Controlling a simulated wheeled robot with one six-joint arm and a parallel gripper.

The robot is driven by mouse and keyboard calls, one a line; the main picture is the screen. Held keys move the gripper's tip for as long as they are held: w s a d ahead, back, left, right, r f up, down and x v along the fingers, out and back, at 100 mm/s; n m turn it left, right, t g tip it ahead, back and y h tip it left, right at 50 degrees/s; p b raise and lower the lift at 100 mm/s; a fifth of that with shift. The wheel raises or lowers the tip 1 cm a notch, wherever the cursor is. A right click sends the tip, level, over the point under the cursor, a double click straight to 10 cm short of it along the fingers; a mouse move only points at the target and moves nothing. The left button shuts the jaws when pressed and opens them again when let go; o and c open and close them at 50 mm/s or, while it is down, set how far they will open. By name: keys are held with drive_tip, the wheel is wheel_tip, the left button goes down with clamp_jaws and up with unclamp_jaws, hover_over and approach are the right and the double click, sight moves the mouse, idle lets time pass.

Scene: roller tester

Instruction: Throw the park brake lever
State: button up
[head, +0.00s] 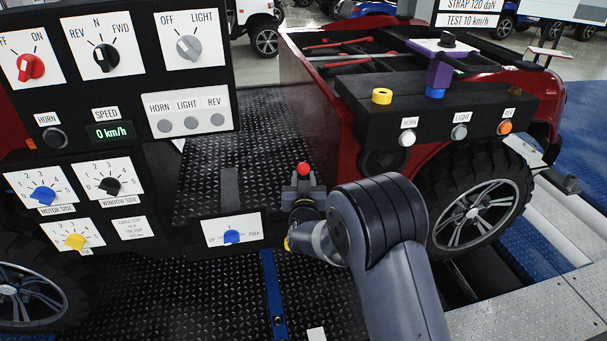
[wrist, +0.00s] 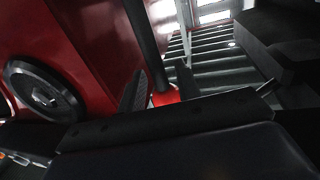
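A lever with a red knob (head: 303,169) stands at the middle of the head view, in front of the red vehicle body. It is not labelled in view, so I cannot confirm it is the park brake lever. My gripper (head: 302,188) is at this knob, one finger on each side. In the wrist view the red knob (wrist: 165,97) sits between the dark fingers (wrist: 163,88), with a dark rod running up from it. The knob nearly fills the gap. I cannot tell whether the fingers press on it. My forearm hides the area below and right.
A black control panel (head: 110,150) with knobs stands close on the left. A small plate with a blue knob (head: 232,235) is left of my gripper. A black box (head: 440,112) with buttons is at the right, above a vehicle wheel (head: 478,208). Tread-plate floor lies between.

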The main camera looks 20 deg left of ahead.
drive_tip(key=shift+w+a, duration=0.15)
drive_tip(key=shift+w, duration=0.35)
drive_tip(key=shift+c, duration=0.4)
clamp_jaws()
